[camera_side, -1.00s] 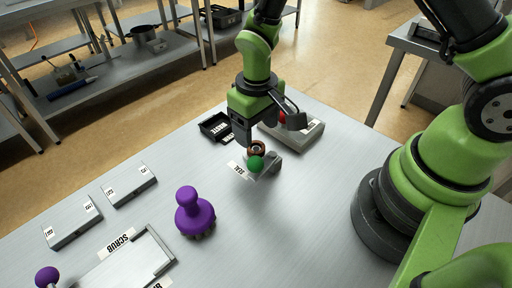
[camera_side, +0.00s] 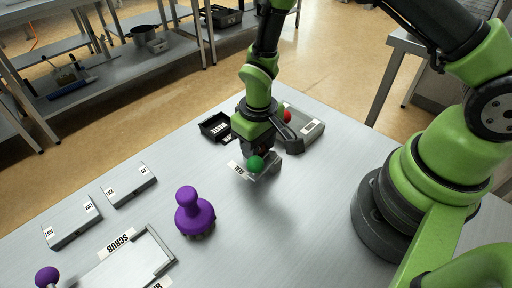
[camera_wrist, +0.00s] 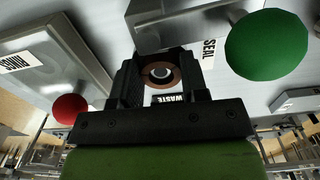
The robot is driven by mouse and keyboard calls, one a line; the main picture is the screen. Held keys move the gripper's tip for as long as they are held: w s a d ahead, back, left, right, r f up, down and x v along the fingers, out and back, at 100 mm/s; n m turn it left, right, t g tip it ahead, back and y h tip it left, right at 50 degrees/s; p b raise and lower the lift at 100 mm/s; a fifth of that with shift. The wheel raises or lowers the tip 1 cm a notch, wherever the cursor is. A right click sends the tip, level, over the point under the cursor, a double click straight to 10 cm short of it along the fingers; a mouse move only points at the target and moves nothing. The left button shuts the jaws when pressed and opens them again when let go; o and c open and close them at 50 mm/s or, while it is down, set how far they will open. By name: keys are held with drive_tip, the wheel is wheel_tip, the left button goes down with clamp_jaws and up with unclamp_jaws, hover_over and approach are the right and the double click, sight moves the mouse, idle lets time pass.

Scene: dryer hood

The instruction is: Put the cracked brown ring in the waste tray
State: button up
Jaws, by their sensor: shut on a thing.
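My gripper (camera_wrist: 160,72) is shut on the ring. In the side view my gripper (camera_side: 258,148) is low over the table, just behind the green ball (camera_side: 255,163) of the SEAL fixture (camera_side: 271,165), and the ring is hidden there. The black waste tray (camera_side: 209,132) lies behind and left of the gripper, with its WASTE label partly in view.
A grey box with a red ball (camera_side: 287,116) stands close right of the gripper. A purple-knobbed tool (camera_side: 195,212) stands front left, near the SCRUB tray (camera_side: 165,262). Two small grey blocks (camera_side: 130,186) lie at left. The table between is clear.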

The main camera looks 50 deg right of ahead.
drive_tip(key=shift+r, duration=0.1)
drive_tip(key=d+r, duration=0.3)
drive_tip(key=r, duration=0.5)
drive_tip(key=d+r, duration=0.4)
drive_tip(key=r, duration=0.4)
approach(221, 129)
wheel_tip(221, 129, down, 6)
idle(0.4)
drive_tip(key=shift+f, duration=0.5)
drive_tip(key=shift+f, duration=0.1)
